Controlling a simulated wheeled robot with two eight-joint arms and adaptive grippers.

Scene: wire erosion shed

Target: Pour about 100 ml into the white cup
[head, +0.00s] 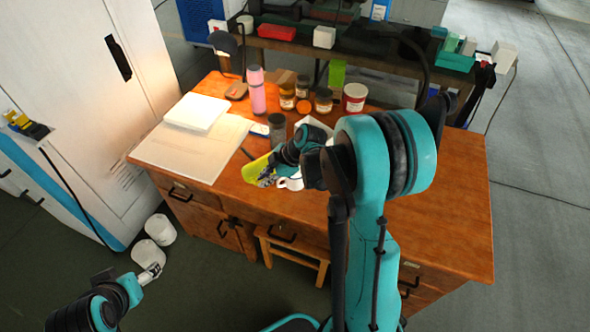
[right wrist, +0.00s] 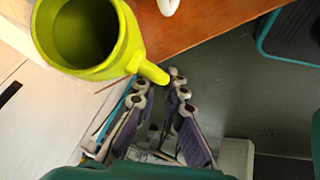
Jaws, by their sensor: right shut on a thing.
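A yellow-green jug (head: 254,170) is at the front edge of the wooden desk in the head view, partly hidden by my right gripper (head: 268,178). In the right wrist view my right gripper (right wrist: 158,84) is shut on the handle of the jug (right wrist: 127,62). The jug's dark mouth faces that camera; I cannot tell its liquid level. The white cup (head: 291,183) is on the desk just right of the jug, partly hidden by my right arm. A bit of white, likely the cup (right wrist: 168,6), shows in the right wrist view. My left gripper (head: 152,272) is low at left, away from the desk; its fingers are unclear.
A pink bottle (head: 257,92), a dark grey container (head: 277,130), several jars and a red-and-white tub (head: 355,97) stand on the desk. A white block (head: 195,111) lies on a pale board (head: 185,150) at left. The desk's right side is clear.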

